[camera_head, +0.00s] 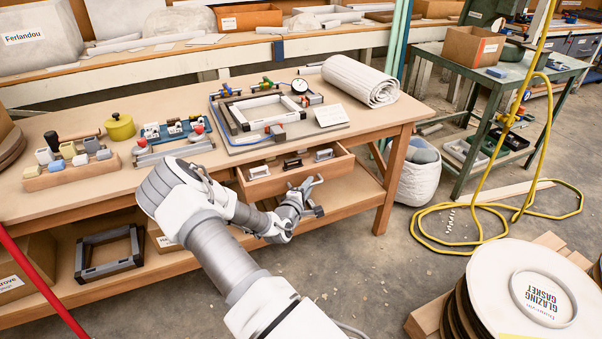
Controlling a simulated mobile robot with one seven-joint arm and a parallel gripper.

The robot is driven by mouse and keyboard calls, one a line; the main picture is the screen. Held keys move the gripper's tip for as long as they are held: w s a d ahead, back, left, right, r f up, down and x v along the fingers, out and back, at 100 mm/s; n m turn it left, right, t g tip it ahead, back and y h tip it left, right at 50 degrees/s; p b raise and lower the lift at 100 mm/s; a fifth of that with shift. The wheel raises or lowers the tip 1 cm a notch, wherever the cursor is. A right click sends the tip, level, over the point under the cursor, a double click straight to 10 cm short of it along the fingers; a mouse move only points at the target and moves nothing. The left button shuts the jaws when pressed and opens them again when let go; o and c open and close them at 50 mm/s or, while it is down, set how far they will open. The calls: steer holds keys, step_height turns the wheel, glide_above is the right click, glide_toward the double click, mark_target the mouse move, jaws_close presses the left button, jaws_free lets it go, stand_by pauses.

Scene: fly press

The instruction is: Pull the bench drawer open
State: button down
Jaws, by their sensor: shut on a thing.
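The bench drawer (341,171) is a light wooden box under the front edge of the wooden workbench (395,140). It stands partly pulled out, and its inside shows from above. Several small white and dark frame-shaped pieces (292,163) lie in it. My gripper (314,197) is at the front of the drawer, to the right of its middle, and is shut on its handle. The handle itself is mostly hidden by the fingers.
On the bench stand a metal frame fixture (267,112), a rolled white mat (360,80), a yellow pot (119,127) and small blocks. A lower shelf holds a grey frame (109,252). Round stacked discs (520,290) stand lower right. The floor before the drawer is clear.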

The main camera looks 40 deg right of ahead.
steer(key=s+a, duration=0.3)
steer(key=s, duration=1)
steer(key=shift+p, duration=0.4)
steer(key=shift+a, duration=0.1)
steer(key=c, duration=0.9)
jaws_free()
steer(key=shift+a, duration=0.1)
